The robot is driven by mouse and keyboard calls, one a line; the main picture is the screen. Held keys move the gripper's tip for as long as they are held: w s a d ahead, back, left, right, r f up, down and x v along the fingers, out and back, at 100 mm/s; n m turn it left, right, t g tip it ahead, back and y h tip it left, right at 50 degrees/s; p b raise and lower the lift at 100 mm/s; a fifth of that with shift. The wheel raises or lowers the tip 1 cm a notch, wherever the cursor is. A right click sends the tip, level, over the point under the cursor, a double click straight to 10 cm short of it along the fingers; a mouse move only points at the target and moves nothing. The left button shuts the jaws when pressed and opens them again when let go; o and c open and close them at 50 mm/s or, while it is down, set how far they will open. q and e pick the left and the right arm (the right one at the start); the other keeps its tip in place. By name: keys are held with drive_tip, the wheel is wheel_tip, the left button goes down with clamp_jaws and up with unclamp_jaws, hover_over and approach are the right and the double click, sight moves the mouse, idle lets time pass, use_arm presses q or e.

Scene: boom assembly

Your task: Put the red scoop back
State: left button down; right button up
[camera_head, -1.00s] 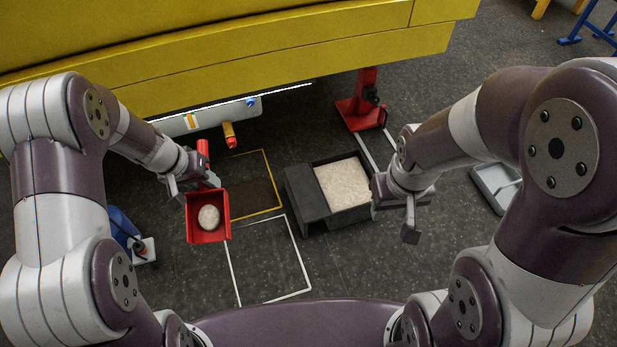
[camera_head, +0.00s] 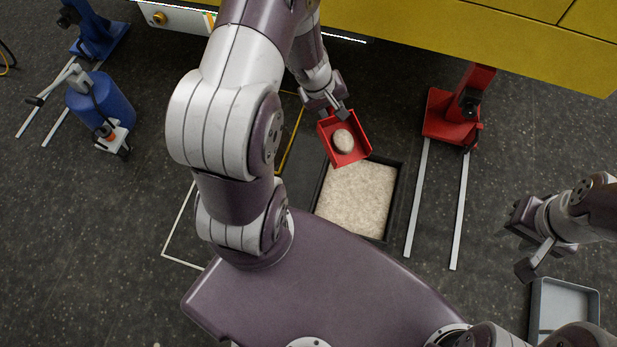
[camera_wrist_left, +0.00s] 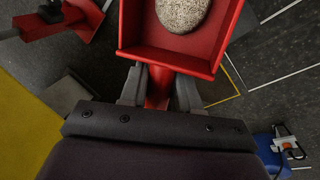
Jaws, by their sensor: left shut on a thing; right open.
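The red scoop (camera_head: 359,154) is a square open pan with a small pale heap of granules (camera_head: 343,140) inside. It is over the far edge of the black bin in the head view. My left gripper (camera_head: 328,108) is shut on the scoop's handle. In the left wrist view the red scoop (camera_wrist_left: 165,61) fills the top, its handle between the two fingers (camera_wrist_left: 160,88). My right gripper (camera_head: 530,250) is open and empty at the right, away from the scoop.
The black bin (camera_head: 398,185) holds pale granules. White and yellow outlines mark the floor to its left, partly hidden by my left arm. A red stand (camera_head: 455,115) with two rails is right of the bin. A grey tray (camera_head: 565,305) lies at lower right. A blue canister (camera_head: 100,108) stands at left.

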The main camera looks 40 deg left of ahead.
use_arm(q)
drive_tip(key=s+a+f+n+b, duration=0.25)
drive_tip(key=f+b, duration=0.35)
drive_tip(key=f, duration=0.3)
drive_tip(key=s+a+f+n+t+y+b, duration=0.1)
drive_tip(key=s+f+n+b, duration=0.25)
drive_tip(key=f+b, duration=0.5)
drive_tip(key=s+a+f+n+b, duration=0.2)
drive_tip(key=f+n+b, duration=0.2)
drive_tip(key=f, duration=0.7)
drive_tip(key=w+a+f+b, duration=0.5)
drive_tip(key=a+f+b, duration=0.1)
drive_tip(key=a+f, duration=0.4)
drive_tip(key=shift+w+a+f, duration=0.2)
drive_tip(key=shift+a+f, duration=0.05)
drive_tip(key=shift+f, duration=0.25)
drive_tip(key=c, duration=0.8)
unclamp_jaws()
drive_tip(key=shift+r, duration=0.1)
use_arm(e)
wheel_tip(320, 180, down, 29)
drive_tip(key=shift+s, duration=0.15)
drive_tip(key=shift+a+f, duration=0.1)
